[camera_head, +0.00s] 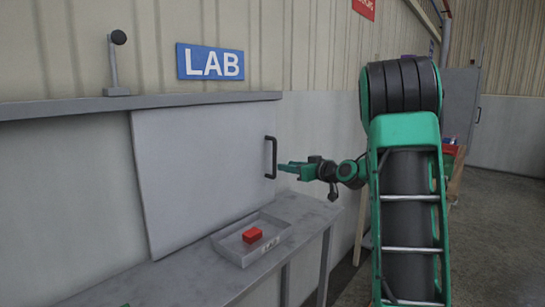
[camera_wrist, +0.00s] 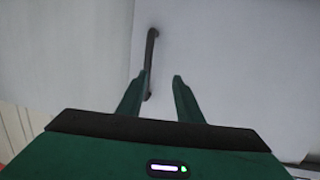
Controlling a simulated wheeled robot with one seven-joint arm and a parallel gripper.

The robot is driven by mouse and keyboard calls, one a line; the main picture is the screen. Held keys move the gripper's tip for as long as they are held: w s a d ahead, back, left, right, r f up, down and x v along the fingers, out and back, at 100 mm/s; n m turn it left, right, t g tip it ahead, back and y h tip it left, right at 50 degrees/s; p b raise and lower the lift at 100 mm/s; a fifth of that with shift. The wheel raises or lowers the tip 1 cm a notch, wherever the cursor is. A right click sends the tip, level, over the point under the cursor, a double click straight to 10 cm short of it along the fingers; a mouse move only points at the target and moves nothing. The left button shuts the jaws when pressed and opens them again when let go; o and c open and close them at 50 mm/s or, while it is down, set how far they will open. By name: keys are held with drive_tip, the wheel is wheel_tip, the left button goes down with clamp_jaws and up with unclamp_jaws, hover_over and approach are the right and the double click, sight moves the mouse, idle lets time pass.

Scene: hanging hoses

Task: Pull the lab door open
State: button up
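The lab door (camera_head: 200,165) is a plain light grey panel in the head view, under the blue LAB sign. Its edges line up with the wall, and I cannot tell any gap. A black upright bar handle (camera_head: 270,157) sits near its right edge. My gripper (camera_head: 284,168) is just right of the handle, pointing left at its lower part. In the wrist view the fingers of my gripper (camera_wrist: 160,78) are apart with nothing gripped. The handle (camera_wrist: 152,48) shows ahead, close to the left finger; its lower end appears between the fingers. Contact cannot be told.
A grey bench (camera_head: 185,280) runs below the door. A grey tray (camera_head: 228,244) with a red block (camera_head: 252,235) stands on it near the door's lower right. A grey ledge (camera_head: 60,109) runs above the door. The floor on the right (camera_head: 500,230) looks clear.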

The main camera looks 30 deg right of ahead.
drive_tip(key=shift+t, duration=0.9)
drive_tip(key=w, duration=0.4)
drive_tip(key=w+r, duration=0.1)
drive_tip(key=w, duration=0.3)
drive_tip(key=w+r, duration=0.1)
drive_tip(key=w, duration=0.3)
drive_tip(key=shift+w+d+r, duration=0.1)
drive_tip(key=shift+d, duration=0.2)
drive_tip(key=shift+c, duration=0.6)
clamp_jaws()
